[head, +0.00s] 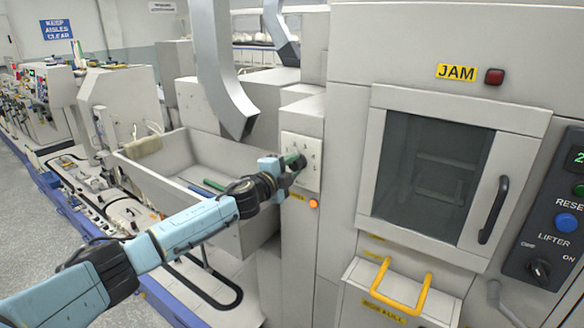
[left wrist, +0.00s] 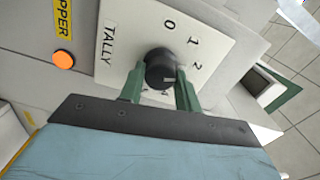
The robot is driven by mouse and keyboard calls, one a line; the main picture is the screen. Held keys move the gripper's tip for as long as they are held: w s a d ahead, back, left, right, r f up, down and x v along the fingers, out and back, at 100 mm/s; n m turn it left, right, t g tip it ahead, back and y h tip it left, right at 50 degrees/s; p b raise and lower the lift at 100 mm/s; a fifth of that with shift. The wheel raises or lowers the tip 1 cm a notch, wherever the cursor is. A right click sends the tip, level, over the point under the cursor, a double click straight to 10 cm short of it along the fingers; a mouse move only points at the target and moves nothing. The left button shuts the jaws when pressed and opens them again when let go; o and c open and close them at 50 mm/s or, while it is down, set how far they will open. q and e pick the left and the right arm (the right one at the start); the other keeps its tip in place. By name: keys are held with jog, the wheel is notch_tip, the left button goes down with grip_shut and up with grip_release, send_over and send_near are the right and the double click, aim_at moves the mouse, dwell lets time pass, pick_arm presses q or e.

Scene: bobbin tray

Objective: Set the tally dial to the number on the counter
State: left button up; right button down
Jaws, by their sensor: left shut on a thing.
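The tally dial is a round black knob (left wrist: 160,69) on a white plate (left wrist: 122,25) marked TALLY. The digits 0, 1 and 2 can be read around it; the lower ones are partly hidden by my fingers. A small light mark shows on the knob's lower right, but I cannot tell which digit it meets. My left gripper (left wrist: 159,87) is shut on the knob, one green finger on each side. In the head view the gripper (head: 292,163) hides most of the knob on the plate (head: 309,148). The counter (head: 577,158) is cut off at the right edge; a green 2 shows.
An orange button (head: 313,203) sits just below the plate. A grey bin (head: 250,238) lies beneath my left arm. To the right are a windowed door with a black handle (head: 493,210), a yellow handle (head: 425,295), and a panel with a blue button (head: 566,222) and lifter switch (head: 540,269).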

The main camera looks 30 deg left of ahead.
pick_arm(q)
jog(key=o, duration=1)
jog(key=shift+s+a+b, duration=0.3)
jog(key=shift+s+b, duration=0.05)
jog(key=shift+s, duration=1.85)
jog(key=shift+s+a+b, duration=0.3)
jog(key=shift+s+b, duration=0.05)
jog(key=shift+s, duration=1.9)
jog(key=shift+s+a+b, duration=0.3)
jog(key=shift+s+b, duration=0.05)
jog(key=shift+s, duration=1.85)
